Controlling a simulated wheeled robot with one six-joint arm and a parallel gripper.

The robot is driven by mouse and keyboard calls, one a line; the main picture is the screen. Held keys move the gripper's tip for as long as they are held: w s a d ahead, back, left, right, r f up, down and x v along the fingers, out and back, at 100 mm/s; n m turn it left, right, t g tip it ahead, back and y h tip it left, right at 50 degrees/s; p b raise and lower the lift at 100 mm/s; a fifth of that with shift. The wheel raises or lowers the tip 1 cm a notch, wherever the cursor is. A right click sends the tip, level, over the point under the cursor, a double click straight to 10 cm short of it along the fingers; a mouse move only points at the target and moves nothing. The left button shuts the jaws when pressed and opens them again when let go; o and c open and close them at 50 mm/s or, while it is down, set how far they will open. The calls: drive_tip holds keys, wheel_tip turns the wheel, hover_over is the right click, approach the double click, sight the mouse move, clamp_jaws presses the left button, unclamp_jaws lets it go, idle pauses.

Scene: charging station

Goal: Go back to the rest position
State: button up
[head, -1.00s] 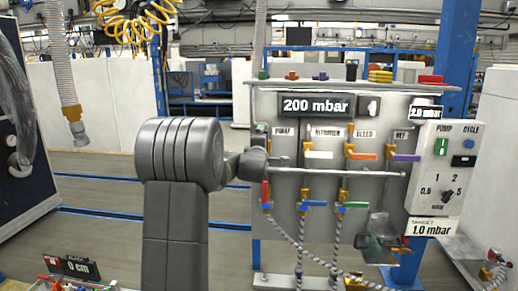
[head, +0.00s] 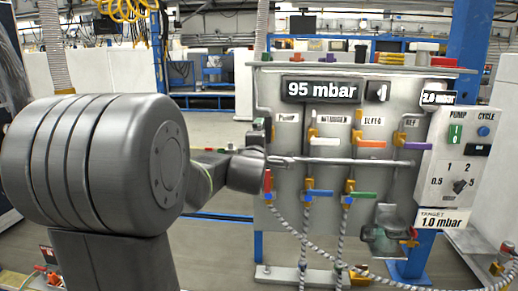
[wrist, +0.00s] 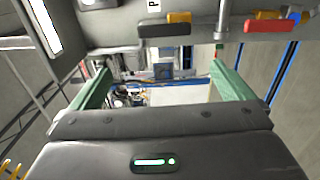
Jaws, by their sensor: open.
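My arm (head: 90,165) fills the left of the head view, and its wrist end (head: 246,170) is beside the left edge of the grey valve panel (head: 335,225). My fingers are hard to make out in the head view. In the wrist view my gripper (wrist: 158,85) has its two green fingers spread wide, with nothing held between them. A red valve lever (wrist: 270,26) and a dark valve lever (wrist: 163,29) are beyond the gripper at the top of that view, apart from the fingers.
The pressure display (head: 321,90) reads 95 mbar. The control box (head: 459,165) and the 1.0 mbar target sign (head: 442,219) are at the right. A horizontal bar (head: 345,162) crosses the panel. Braided hoses (head: 303,250) hang below. Open floor (head: 215,245) lies left of the panel.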

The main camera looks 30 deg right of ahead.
drive_tip(key=shift+v, duration=0.75)
drive_tip(key=shift+w+d, duration=0.1)
drive_tip(key=p+x, duration=0.1)
drive_tip(key=x, duration=0.4)
drive_tip(key=p+x, duration=0.1)
drive_tip(key=x, duration=0.5)
drive_tip(key=p+x, duration=0.2)
drive_tip(key=x, duration=0.4)
drive_tip(key=shift+w+f, duration=0.1)
drive_tip(key=shift+f, duration=0.3)
